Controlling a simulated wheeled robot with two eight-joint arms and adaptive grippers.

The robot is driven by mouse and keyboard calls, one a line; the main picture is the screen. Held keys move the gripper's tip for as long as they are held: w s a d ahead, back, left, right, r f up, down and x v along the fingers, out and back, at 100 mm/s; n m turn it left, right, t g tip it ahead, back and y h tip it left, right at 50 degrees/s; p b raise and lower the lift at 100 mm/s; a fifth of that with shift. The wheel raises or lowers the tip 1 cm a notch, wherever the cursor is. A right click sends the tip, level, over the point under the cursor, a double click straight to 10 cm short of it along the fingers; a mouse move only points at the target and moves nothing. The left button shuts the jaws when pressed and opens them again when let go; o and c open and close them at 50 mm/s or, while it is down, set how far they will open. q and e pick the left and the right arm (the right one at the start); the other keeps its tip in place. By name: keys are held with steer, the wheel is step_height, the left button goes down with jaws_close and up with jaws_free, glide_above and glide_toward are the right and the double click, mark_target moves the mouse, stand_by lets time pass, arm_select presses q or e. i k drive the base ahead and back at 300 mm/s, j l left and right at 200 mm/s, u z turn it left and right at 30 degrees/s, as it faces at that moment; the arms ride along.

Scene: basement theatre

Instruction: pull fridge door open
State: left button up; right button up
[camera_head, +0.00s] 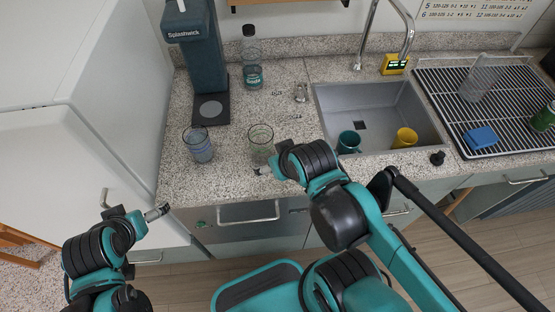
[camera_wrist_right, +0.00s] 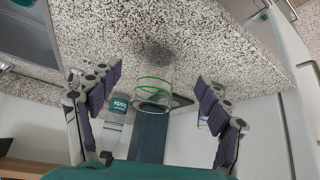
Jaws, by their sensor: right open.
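The white fridge stands at the left of the head view, with its door (camera_head: 75,150) facing the floor side. A slim vertical handle (camera_head: 103,198) is on the door. My left gripper (camera_head: 135,212) is just below and right of the handle, its two fingers spread apart with nothing seen between them. I cannot tell whether a finger touches the handle or the door. My right gripper (camera_head: 270,160) is open over the counter's front edge. In the right wrist view its fingers (camera_wrist_right: 155,105) are wide apart, with a green-ringed glass (camera_wrist_right: 153,90) beyond them.
On the counter (camera_head: 240,190) stand a Splashwick dispenser (camera_head: 196,55), a blue-patterned glass (camera_head: 198,146), the green-ringed glass (camera_head: 260,140) and a bottle (camera_head: 251,60). The sink (camera_head: 370,105) holds a teal cup (camera_head: 348,141) and a yellow cup (camera_head: 404,138). A drawer handle (camera_head: 248,220) projects below the counter.

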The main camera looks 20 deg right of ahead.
mark_target(57, 179)
steer(key=u, duration=1.3)
